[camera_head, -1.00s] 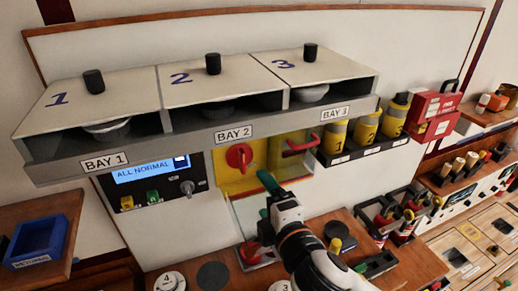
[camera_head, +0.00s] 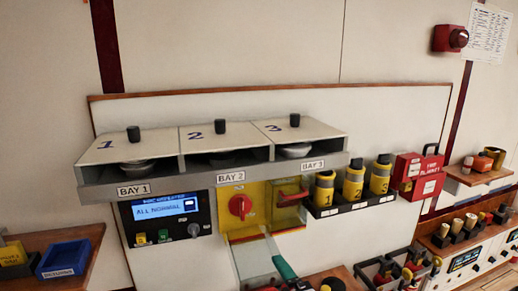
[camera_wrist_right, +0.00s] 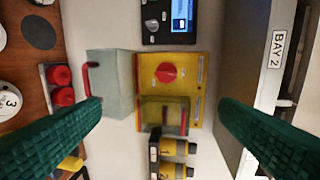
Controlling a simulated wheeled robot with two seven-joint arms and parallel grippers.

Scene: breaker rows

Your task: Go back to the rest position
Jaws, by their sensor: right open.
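My right gripper (camera_wrist_right: 160,104) is open and empty, its two green fingers spread wide in the wrist view. In the head view only a green fingertip of it shows at the bottom edge (camera_head: 284,267), in front of the wall below the yellow panel (camera_head: 258,204). That panel carries a red rotary knob (camera_head: 240,206) and a red-handled clear cover (camera_head: 289,194). The wrist view also shows the knob (camera_wrist_right: 166,72) between the fingers, apart from them. My left gripper is in neither view.
The bay shelf (camera_head: 225,176) juts out above the panel, beside the display reading ALL NORMAL (camera_head: 163,208). Yellow-black cylinders (camera_head: 353,182) and a red box (camera_head: 415,178) stand to the right. A blue bin (camera_head: 66,258) sits at the lower left.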

